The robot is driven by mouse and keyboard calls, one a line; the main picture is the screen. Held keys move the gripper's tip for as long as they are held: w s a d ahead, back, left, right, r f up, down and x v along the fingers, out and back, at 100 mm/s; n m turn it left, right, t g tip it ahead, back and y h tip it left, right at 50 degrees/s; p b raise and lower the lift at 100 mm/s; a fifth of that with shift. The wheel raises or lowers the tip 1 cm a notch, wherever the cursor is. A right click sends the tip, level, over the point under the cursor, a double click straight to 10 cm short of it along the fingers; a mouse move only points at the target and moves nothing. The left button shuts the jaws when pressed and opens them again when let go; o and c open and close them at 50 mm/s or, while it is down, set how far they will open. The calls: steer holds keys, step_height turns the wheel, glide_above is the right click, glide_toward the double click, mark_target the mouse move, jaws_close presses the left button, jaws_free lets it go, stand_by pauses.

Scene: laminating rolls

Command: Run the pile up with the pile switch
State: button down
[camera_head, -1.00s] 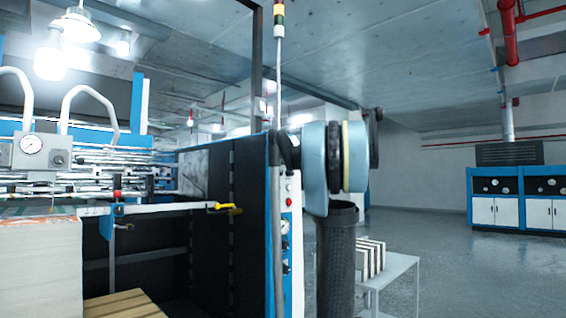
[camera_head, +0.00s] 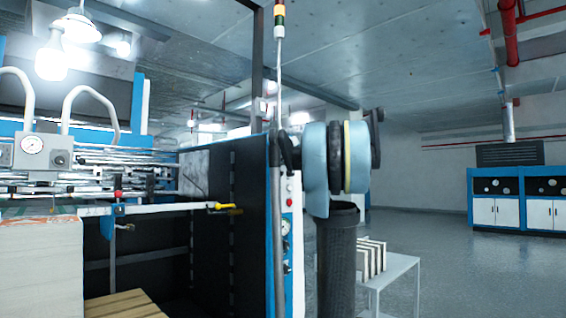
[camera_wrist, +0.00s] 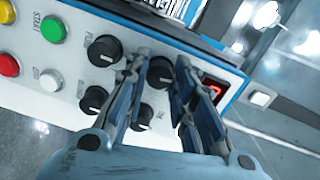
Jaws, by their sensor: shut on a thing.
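The pile (camera_head: 40,272), a tall stack of pale sheets, stands at the left of the head view with its top near the machine's feed bars. In the wrist view a white control panel (camera_wrist: 62,75) carries several black rotary knobs. My gripper (camera_wrist: 162,64) is shut on one black knob (camera_wrist: 160,73), with a finger on each side of it. The fingers partly hide the knob and its label, so I cannot read which switch it is or its setting.
Other knobs (camera_wrist: 103,50) sit close to the fingers. A green START button (camera_wrist: 53,29) and red, yellow and white buttons are at left. A lit red display (camera_wrist: 212,92) is at right. In the head view, a side table (camera_head: 392,268) stands beside the machine; floor beyond is clear.

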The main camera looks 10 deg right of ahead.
steer(key=shift+f, duration=0.15)
steer(key=c, duration=1.3)
jaws_free()
steer(key=shift+c, duration=0.2)
steer(key=v, duration=1.2)
steer(key=shift+w, duration=0.1)
